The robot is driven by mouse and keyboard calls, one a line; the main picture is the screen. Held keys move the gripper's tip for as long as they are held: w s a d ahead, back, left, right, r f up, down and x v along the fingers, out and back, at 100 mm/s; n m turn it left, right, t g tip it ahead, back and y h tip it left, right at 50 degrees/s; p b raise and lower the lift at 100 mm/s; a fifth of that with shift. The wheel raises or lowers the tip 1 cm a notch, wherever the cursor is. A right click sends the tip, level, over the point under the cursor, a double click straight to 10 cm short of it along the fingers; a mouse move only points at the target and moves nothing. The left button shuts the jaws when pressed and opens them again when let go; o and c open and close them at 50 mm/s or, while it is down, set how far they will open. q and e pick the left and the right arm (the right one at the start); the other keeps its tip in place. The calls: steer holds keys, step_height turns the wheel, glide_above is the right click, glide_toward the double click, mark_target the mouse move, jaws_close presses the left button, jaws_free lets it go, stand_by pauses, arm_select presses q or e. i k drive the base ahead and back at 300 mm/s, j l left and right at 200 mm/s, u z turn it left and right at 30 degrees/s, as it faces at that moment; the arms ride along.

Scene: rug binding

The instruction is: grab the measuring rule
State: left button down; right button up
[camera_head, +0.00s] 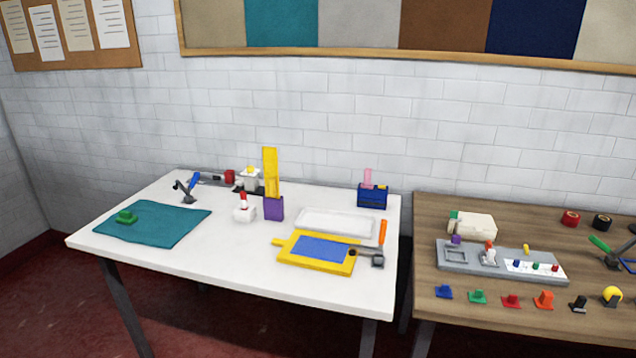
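A tall flat yellow piece (270,170), which looks like the measuring rule, stands upright in a purple holder (273,208) near the middle of the white table (190,262). I see no markings on it at this size, and its lower end is hidden inside the holder. Neither of my grippers is in view, and nothing touches the yellow piece.
A white block with a red top (244,208) stands just left of the holder. A white tray (338,222), a yellow frame with a blue panel (318,250) and a blue box (372,195) lie to the right. A teal cloth (160,226) lies at left.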

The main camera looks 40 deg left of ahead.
mark_target(269, 156)
steer(key=u, duration=1.75)
